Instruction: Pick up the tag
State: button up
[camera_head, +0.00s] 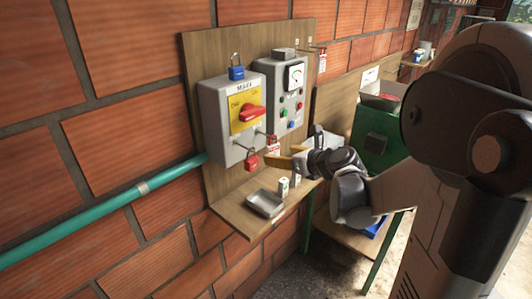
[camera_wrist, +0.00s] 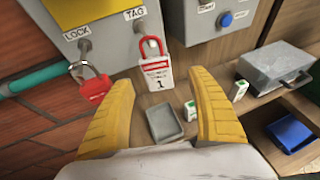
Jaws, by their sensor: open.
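The tag (camera_wrist: 158,74) is a white plate marked "1" with a red shackle. It hangs from a hook under the word TAG on the grey switch box. In the head view the tag (camera_head: 273,146) shows just above my gripper's fingers. My gripper (camera_wrist: 163,82) has yellow fingers, spread apart and empty. In the wrist view the tag appears between the fingertips, touching neither visibly; its depth is hard to tell. In the head view my gripper (camera_head: 274,160) is at the board, below the switch box.
A red padlock (camera_wrist: 94,87) hangs left of the tag, close to the left finger. Below are a grey tray (camera_wrist: 165,124), small white-green boxes (camera_wrist: 238,91) and a grey metal box (camera_wrist: 275,67). Another red-white tag (camera_head: 322,62) hangs at the board's upper right.

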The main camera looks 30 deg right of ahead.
aim_at(274, 154)
jog(key=b+x, duration=0.1)
jog(key=x, duration=0.4)
jog(key=shift+s+a+f, duration=0.1)
jog(key=shift+a, duration=0.05)
jog(key=shift+c, duration=0.2)
jog(key=c, duration=1.2)
